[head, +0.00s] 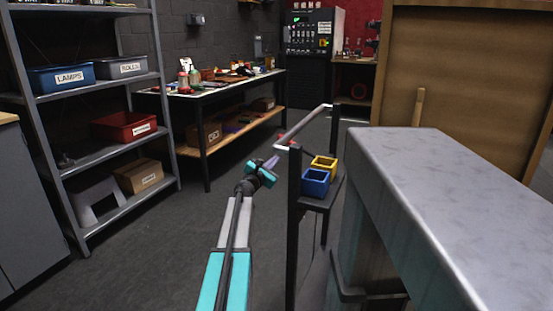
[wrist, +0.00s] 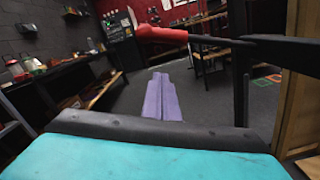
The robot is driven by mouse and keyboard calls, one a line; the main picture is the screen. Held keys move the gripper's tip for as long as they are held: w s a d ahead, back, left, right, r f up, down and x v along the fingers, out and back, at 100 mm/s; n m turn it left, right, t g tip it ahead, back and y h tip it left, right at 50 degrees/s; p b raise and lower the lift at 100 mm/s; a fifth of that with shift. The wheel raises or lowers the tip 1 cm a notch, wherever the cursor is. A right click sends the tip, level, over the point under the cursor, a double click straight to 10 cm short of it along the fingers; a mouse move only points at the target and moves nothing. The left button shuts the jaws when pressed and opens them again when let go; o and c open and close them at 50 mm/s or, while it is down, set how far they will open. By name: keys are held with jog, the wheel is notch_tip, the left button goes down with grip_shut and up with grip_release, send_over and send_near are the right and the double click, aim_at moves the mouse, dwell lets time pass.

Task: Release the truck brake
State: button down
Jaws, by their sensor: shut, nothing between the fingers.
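A dark wheeled truck stands right of my arm in the head view, with upright posts (head: 293,230) and a grey push bar (head: 303,127) across the top. A red part shows at the near end of the bar (head: 282,148). In the wrist view a red grip (wrist: 162,33) reaches in from the right, beyond and above my fingers, on a black bar (wrist: 207,41). I cannot tell for sure that it is the brake. My gripper (head: 270,162) has purple fingers, shut and empty, left of the truck. They also show in the wrist view (wrist: 161,76), apart from the red grip.
A blue bin (head: 315,183) and a yellow bin (head: 324,163) sit on the truck's shelf. A grey-topped bench (head: 440,165) is close on the right. A workbench (head: 225,89) and a shelf rack (head: 105,84) stand at the left. Dark floor around my arm is clear.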

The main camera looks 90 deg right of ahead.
jog(key=shift+p+v, duration=0.35)
jog(key=shift+v, duration=2.45)
